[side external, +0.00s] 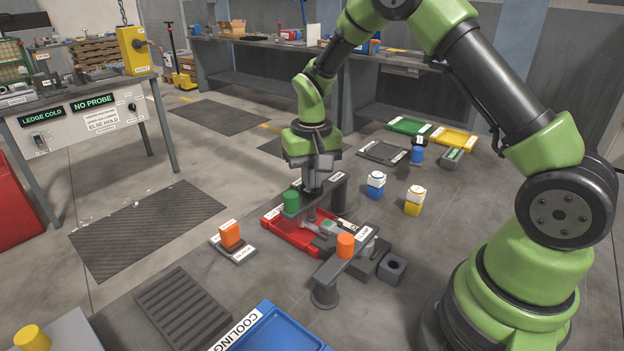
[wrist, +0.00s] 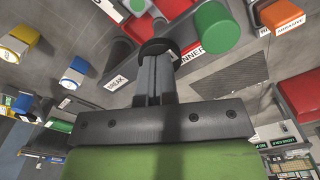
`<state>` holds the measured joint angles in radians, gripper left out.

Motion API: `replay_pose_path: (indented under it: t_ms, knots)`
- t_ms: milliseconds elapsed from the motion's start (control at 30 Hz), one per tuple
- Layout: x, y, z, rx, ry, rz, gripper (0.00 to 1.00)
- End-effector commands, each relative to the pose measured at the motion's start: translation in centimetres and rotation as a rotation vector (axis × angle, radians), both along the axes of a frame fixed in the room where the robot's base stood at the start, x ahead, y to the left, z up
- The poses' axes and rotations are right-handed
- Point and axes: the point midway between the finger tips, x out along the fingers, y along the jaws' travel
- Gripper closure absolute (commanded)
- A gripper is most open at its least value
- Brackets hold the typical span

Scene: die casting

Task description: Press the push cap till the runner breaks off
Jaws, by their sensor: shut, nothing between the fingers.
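My gripper (side external: 312,186) points down over the grey break fixture (side external: 332,188), its fingers shut and empty. In the wrist view the shut fingers (wrist: 156,72) reach down to a dark round cap (wrist: 157,47), which looks like the push cap. The tips appear to be on it or just above; I cannot tell whether they touch. A label reading BREAK (wrist: 117,82) is beside it. A small grey casting (side external: 326,226) is low in the fixture by the red tray (side external: 281,239). The runner's join is too small and covered to judge.
A green knob (side external: 291,200) is close to my gripper's left. An orange knob (side external: 345,246) tops a grey arm in front. An orange block (side external: 230,234), a blue cooling tray (side external: 270,331) and white-topped blue (side external: 376,183) and yellow (side external: 414,199) blocks stand around.

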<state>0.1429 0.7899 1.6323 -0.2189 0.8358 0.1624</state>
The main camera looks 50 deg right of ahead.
Motion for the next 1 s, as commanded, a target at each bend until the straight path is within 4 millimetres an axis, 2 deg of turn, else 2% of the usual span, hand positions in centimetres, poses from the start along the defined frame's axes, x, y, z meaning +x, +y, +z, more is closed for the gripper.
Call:
replay_pose_path:
  t_ms: [167,1000]
  knots:
    - [0.0,0.0,0.3,0.000,0.001,0.000,1.00]
    - [0.0,0.0,7.3,0.000,-0.001,0.000,1.00]
